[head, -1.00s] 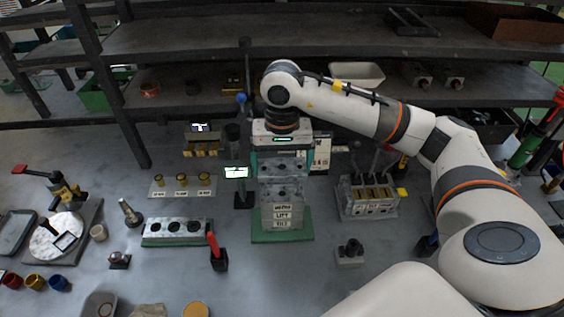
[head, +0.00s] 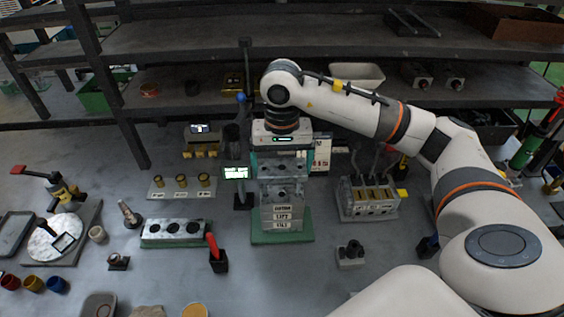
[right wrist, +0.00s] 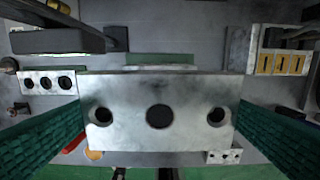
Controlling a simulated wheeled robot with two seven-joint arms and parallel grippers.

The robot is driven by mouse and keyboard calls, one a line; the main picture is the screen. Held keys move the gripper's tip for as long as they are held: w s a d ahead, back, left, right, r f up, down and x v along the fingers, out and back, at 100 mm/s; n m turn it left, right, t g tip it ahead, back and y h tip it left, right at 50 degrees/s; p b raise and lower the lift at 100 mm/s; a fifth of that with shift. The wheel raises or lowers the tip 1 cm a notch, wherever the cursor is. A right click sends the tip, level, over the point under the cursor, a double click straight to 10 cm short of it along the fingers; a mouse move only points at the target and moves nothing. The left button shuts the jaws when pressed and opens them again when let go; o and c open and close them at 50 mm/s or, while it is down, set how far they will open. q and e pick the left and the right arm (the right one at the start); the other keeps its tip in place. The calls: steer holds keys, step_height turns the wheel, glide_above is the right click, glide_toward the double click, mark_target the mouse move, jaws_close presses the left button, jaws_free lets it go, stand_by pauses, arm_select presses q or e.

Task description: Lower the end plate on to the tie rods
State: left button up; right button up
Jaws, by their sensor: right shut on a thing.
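The end plate (right wrist: 160,85) is a grey metal plate with a large dark middle hole and two smaller outer holes, seen from above in the right wrist view. My right gripper (head: 281,158) is shut on it, with green pads pressed at both its ends. In the head view the gripper hangs over the valve block stack (head: 285,192), which stands upright on a green base (head: 282,239). The tie rods are hard to make out; light metal shows inside the outer holes. I cannot tell whether the plate touches the block below. My left gripper is out of view.
A small lit screen (head: 236,172) stands close left of the stack. A three-hole block (head: 175,232) and a red-handled tool (head: 213,250) lie further left. A valve block with levers (head: 368,198) stands to the right. Dark shelves (head: 200,40) run behind.

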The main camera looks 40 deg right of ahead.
mark_target(282, 195)
steer(key=shift+b, duration=0.3)
steer(key=shift+f+b, duration=3.75)
steer(key=shift+f, duration=0.05)
steer(key=o, duration=0.8)
steer(key=shift+r, duration=0.1)
steer(key=shift+c, duration=0.2)
step_height(282, 195, up, 12)
steer(key=shift+p, duration=0.3)
